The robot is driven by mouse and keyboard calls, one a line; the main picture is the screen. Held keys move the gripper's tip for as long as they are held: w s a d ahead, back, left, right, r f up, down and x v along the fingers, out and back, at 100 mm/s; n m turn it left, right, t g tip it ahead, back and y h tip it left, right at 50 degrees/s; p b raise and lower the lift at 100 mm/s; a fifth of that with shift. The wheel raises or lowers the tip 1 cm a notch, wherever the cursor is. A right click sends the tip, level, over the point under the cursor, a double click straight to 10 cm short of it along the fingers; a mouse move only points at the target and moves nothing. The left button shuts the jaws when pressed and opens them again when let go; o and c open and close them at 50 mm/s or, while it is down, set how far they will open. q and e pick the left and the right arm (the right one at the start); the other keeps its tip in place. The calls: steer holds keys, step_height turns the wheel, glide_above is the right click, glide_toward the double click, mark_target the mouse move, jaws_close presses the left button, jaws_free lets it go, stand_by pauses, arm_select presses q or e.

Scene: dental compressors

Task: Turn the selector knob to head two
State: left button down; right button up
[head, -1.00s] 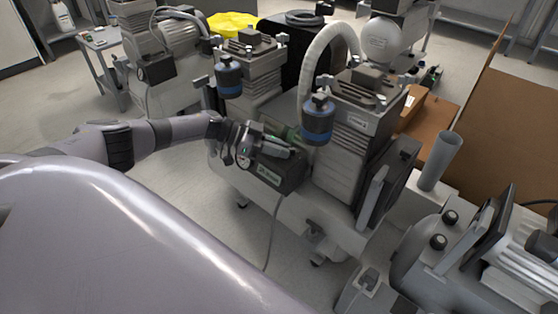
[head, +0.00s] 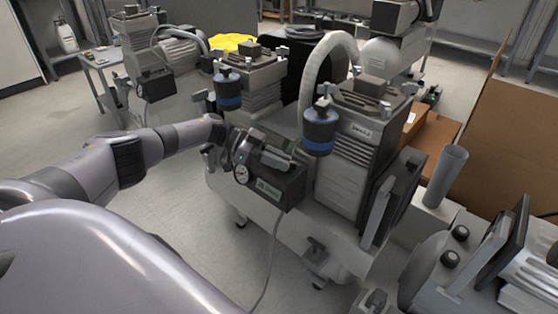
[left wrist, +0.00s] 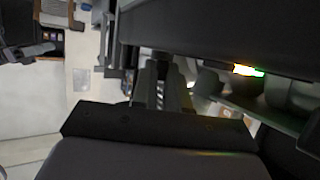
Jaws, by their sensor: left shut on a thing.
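The dental compressor (head: 352,150) with two ribbed pump heads stands at the centre of the head view. My left gripper (head: 252,147) is at the top left of this box, beside the gauge. It is shut on a small part there, likely the selector knob, which the gripper hides. In the left wrist view the fingers (left wrist: 160,88) are close together below a dark housing, and the knob's marks cannot be read. My right gripper is not in view.
Two blue-banded filters (head: 319,128) and a pale curved hose (head: 318,72) rise close to the box. Another machine (head: 480,250) stands at the lower right, near an open cardboard box (head: 500,150). A cable hangs below the control box. The floor at left is clear.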

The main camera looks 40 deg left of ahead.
arm_select(q)
steer(key=c, duration=1.1)
jaws_free()
steer(key=shift+d, duration=0.1)
steer(key=shift+c, duration=0.2)
steer(key=shift+s+a+r, duration=0.15)
steer(key=shift+a, duration=0.3)
steer(key=p+v, duration=0.1)
steer(key=v, duration=0.4)
steer(key=shift+s+a+r, duration=0.15)
steer(key=shift+a, duration=0.15)
steer(key=shift+s+a+r, duration=0.1)
steer(key=shift+a, duration=0.1)
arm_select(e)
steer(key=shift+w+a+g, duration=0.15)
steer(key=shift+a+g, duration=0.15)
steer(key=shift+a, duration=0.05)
arm_select(q)
steer(key=shift+a, duration=0.1)
